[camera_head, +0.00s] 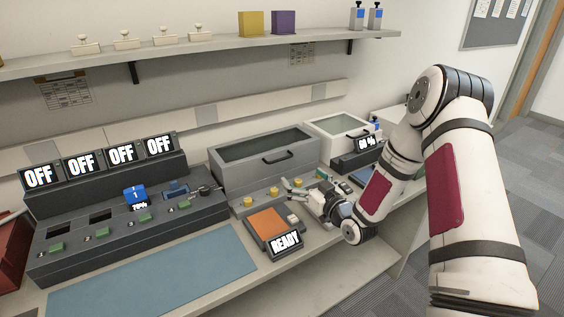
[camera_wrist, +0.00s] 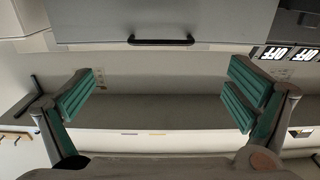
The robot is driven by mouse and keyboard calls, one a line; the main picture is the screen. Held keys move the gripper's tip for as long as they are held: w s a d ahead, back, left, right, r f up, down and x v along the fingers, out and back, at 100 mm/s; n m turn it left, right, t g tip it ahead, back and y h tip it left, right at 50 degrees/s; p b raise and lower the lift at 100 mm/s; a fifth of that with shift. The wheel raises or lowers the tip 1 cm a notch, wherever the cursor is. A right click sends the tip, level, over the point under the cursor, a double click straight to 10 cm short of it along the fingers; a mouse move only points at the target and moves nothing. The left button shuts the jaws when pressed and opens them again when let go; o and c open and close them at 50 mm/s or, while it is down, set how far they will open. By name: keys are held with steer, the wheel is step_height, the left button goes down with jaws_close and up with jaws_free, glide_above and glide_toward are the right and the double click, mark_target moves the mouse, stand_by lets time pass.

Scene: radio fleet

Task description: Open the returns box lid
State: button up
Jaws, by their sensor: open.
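A large grey box (camera_head: 225,185) with a dark glass-like lid panel (camera_head: 262,146) stands behind the counter's middle; its lid looks shut. A black bar handle (camera_head: 280,157) sits on its front, and the handle also shows in the wrist view (camera_wrist: 160,41). A smaller white box (camera_head: 322,136) with a similar handle (camera_head: 361,132) stands to its right, also looking shut. I see no label telling which is the returns box. My gripper (camera_head: 304,184) is open and empty in front of the grey box, apart from the handle. In the wrist view its green-padded fingers (camera_wrist: 160,92) are spread wide.
Yellow knobs (camera_head: 248,202) and an orange-topped device reading READY (camera_head: 268,223) lie near my gripper. A dark charger rack with OFF displays (camera_head: 80,165) fills the left. A blue mat (camera_head: 150,280) lies clear in front. A shelf (camera_head: 200,48) runs above.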

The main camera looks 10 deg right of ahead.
mark_target(281, 160)
steer(key=x, duration=1.2)
steer(key=shift+w, duration=0.2)
